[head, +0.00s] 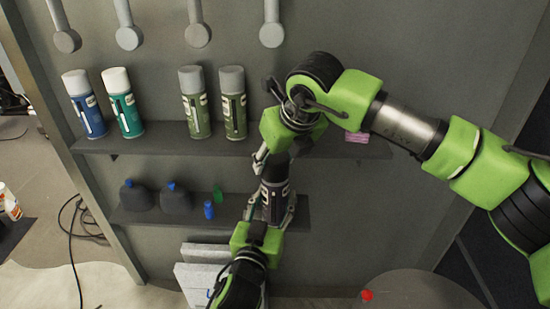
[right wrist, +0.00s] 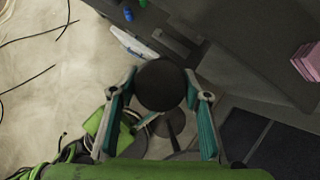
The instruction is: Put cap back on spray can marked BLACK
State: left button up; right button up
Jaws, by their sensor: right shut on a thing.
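The dark spray can (head: 274,203) stands roughly upright in front of the lower shelf; its marking is too small to read. My left gripper (head: 271,213) reaches up from below, with its fingers closed around the can's lower body. My right gripper (head: 272,160) comes down over the can's top and is shut on the black cap (right wrist: 160,85). In the right wrist view the cap is a dark disc between the fingers of this gripper (right wrist: 158,97). The cap lines up with the can top, but I cannot tell whether it is seated.
The upper shelf (head: 160,140) holds a blue can (head: 86,108), a teal can (head: 123,108) and two olive cans (head: 195,108). Dark jugs (head: 137,198) and a small blue bottle (head: 209,210) stand on the lower shelf. A red object (head: 367,295) lies on a round surface below.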

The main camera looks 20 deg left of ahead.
pick_arm(q)
jog(key=shift+r, duration=0.1)
pick_arm(e)
jog(key=shift+f, duration=0.3)
jog(key=o, duration=1.9)
jog(key=shift+v, duration=3.55)
